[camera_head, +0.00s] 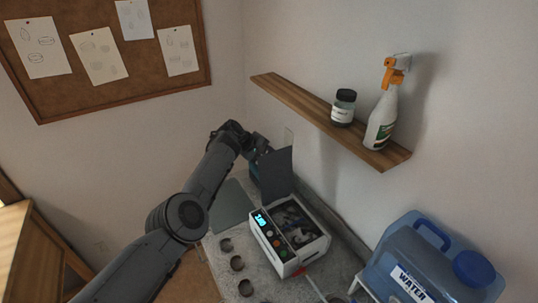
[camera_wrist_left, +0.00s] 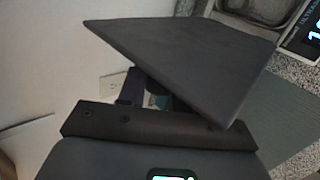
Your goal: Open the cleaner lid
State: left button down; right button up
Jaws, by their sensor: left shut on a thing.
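The cleaner (camera_head: 266,246) is a white box with a dark front panel, buttons and a lit cyan display. It stands on the speckled counter, and its basin is uncovered with dark items inside. Its dark grey lid (camera_head: 276,172) stands raised at the far left end of the box. In the left wrist view the lid (camera_wrist_left: 195,55) is a large tilted dark plate close to the camera. My left gripper (camera_head: 262,149) is shut on the lid near its top edge; the lid hides much of the fingers. My right gripper is not in view.
A wooden shelf (camera_head: 300,101) above holds a jar (camera_head: 344,107) and a spray bottle (camera_head: 381,120). A blue water jug (camera_head: 430,263) stands at the right. A wall outlet (camera_wrist_left: 113,84) is behind the lid.

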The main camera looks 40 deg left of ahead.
pick_arm(q)
jog(key=shift+w+a, duration=0.1)
jog(key=shift+a, duration=0.05)
dwell(0.3)
jog(key=c, duration=0.8)
grip_release()
jog(key=shift+c, duration=0.2)
